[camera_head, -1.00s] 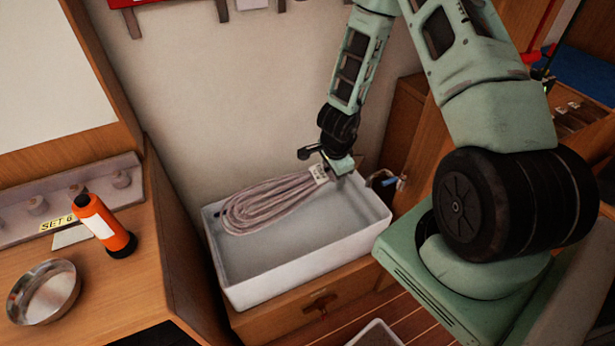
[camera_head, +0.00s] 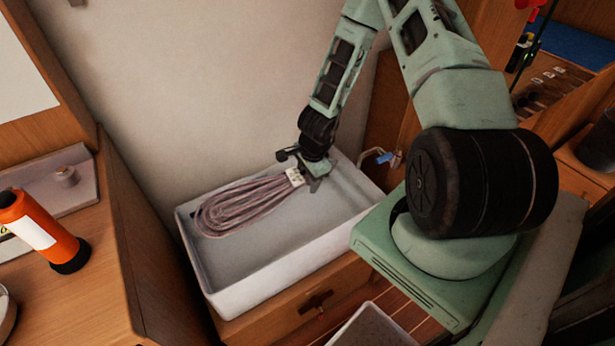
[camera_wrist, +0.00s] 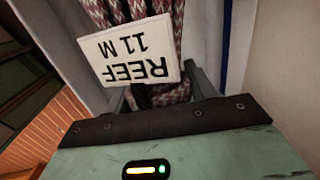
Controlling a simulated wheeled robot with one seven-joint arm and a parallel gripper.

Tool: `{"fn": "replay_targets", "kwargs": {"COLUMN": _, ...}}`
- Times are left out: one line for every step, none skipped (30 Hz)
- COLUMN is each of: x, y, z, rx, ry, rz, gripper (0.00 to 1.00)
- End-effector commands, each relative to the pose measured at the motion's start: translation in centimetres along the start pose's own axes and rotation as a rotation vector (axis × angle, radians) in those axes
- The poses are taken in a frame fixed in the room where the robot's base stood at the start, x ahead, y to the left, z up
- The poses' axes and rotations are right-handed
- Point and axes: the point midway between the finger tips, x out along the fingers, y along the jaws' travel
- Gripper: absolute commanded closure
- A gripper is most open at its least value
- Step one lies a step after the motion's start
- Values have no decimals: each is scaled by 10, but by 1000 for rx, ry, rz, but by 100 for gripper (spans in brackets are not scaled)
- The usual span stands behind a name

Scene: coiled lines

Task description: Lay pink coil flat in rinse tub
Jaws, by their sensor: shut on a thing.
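The pink coil (camera_head: 243,207) is a long looped bundle of pinkish-grey rope with a white tag at its right end. In the wrist view the tag reads "REEF 11 M", and the patterned rope (camera_wrist: 178,22) runs away behind it. My gripper (camera_head: 312,181) is shut on the tagged end of the coil. The white rinse tub (camera_head: 262,287) stands below, and the coil stretches left from my gripper within the tub's outline. I cannot tell whether the coil touches the tub floor. The fingertips are partly hidden by the tag in the wrist view.
The tub sits on a wooden cabinet (camera_head: 318,299) against a pale wall. A blue-ended fitting (camera_head: 392,158) is by its right corner. An orange bottle (camera_head: 42,232) stands on the left counter. A grey bin (camera_head: 372,328) is below in front.

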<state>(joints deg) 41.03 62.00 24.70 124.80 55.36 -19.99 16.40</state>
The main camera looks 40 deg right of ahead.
Motion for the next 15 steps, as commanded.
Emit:
{"fn": "replay_targets", "kwargs": {"x": 9, "y": 1, "z": 0, "rx": 1, "ry": -2, "rz": 0, "gripper": 100}}
{"fn": "replay_targets", "kwargs": {"x": 11, "y": 1, "z": 0, "rx": 0, "ry": -2, "rz": 0, "gripper": 100}}
{"fn": "replay_targets", "kwargs": {"x": 15, "y": 2, "z": 0, "rx": 0, "ry": -2, "rz": 0, "gripper": 100}}
{"fn": "replay_targets", "kwargs": {"x": 18, "y": 2, "z": 0, "rx": 0, "ry": -2, "rz": 0, "gripper": 100}}
{"fn": "replay_targets", "kwargs": {"x": 20, "y": 3, "z": -1, "rx": 0, "ry": -2, "rz": 0, "gripper": 100}}
{"fn": "replay_targets", "kwargs": {"x": 24, "y": 3, "z": -1, "rx": 0, "ry": -2, "rz": 0, "gripper": 100}}
{"fn": "replay_targets", "kwargs": {"x": 26, "y": 4, "z": -1, "rx": 0, "ry": -2, "rz": 0, "gripper": 100}}
{"fn": "replay_targets", "kwargs": {"x": 29, "y": 4, "z": -1, "rx": 0, "ry": -2, "rz": 1, "gripper": 100}}
{"fn": "replay_targets", "kwargs": {"x": 32, "y": 5, "z": -1, "rx": 0, "ry": -2, "rz": 1, "gripper": 100}}
{"fn": "replay_targets", "kwargs": {"x": 35, "y": 5, "z": -1, "rx": 0, "ry": -2, "rz": 1, "gripper": 100}}
{"fn": "replay_targets", "kwargs": {"x": 38, "y": 6, "z": -1, "rx": 1, "ry": -2, "rz": 1, "gripper": 100}}
{"fn": "replay_targets", "kwargs": {"x": 41, "y": 6, "z": -1, "rx": 1, "ry": -2, "rz": 1, "gripper": 100}}
{"fn": "replay_targets", "kwargs": {"x": 44, "y": 6, "z": -2, "rx": 0, "ry": -2, "rz": 1, "gripper": 100}}
{"fn": "replay_targets", "kwargs": {"x": 47, "y": 7, "z": -2, "rx": 0, "ry": -2, "rz": 1, "gripper": 100}}
{"fn": "replay_targets", "kwargs": {"x": 50, "y": 7, "z": -2, "rx": -1, "ry": -2, "rz": 1, "gripper": 100}}
